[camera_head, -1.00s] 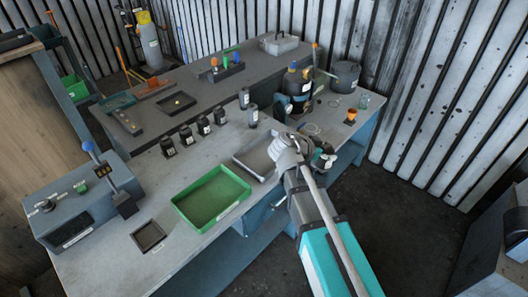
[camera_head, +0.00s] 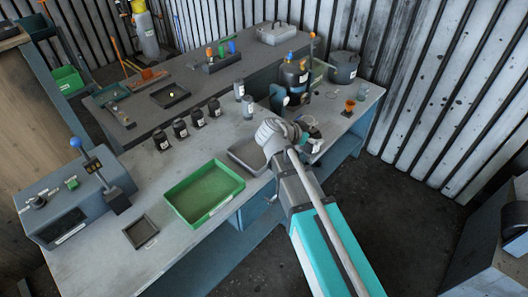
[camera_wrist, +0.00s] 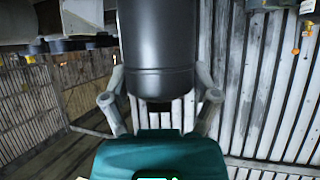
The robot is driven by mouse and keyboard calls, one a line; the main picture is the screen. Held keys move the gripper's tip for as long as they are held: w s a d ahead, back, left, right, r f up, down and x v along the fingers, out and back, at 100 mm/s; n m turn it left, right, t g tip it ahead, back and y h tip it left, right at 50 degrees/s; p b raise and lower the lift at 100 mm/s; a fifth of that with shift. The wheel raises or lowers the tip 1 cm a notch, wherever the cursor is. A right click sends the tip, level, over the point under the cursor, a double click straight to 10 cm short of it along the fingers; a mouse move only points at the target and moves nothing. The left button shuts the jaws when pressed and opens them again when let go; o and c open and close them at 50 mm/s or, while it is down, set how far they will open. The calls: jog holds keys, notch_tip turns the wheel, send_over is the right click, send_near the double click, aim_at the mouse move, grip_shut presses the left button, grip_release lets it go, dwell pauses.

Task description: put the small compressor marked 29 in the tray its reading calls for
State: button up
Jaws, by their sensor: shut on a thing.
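My gripper (camera_wrist: 160,88) is shut on a dark, smooth cylinder, the small compressor (camera_wrist: 157,42), in the wrist view. One finger lies on each side of it, and its top runs out of the picture. No number shows on the visible side. In the head view my wrist hides most of the gripper, above the right part of the bench. A green tray (camera_head: 174,205) lies empty on the bench, left of my arm. A grey tray (camera_head: 236,157) lies just left of my wrist, partly hidden by it.
Several small black compressors (camera_head: 181,129) stand in a row behind the green tray, with two greyer cylinders (camera_head: 247,107) to their right. A small dark tray (camera_head: 140,231) lies at front left, beside a test box (camera_head: 80,203) with a blue-knobbed lever. A larger machine (camera_head: 293,78) stands behind my wrist.

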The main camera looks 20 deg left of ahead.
jog(key=s+a+n+t+y, duration=0.1)
jog(key=s+a+n+y, duration=0.1)
jog(key=a, duration=1.3)
jog(key=shift+s+a+r+n+t+y, duration=0.2)
jog(key=shift+s+n+t+y, duration=0.1)
jog(key=shift+n+y, duration=0.15)
jog(key=shift+f, duration=0.1)
jog(key=w+a+f+b, duration=0.1)
jog(key=w+f+b, duration=0.7)
jog(key=w, duration=0.5)
jog(key=shift+a+f+b, duration=0.4)
jog(key=shift+f, duration=0.05)
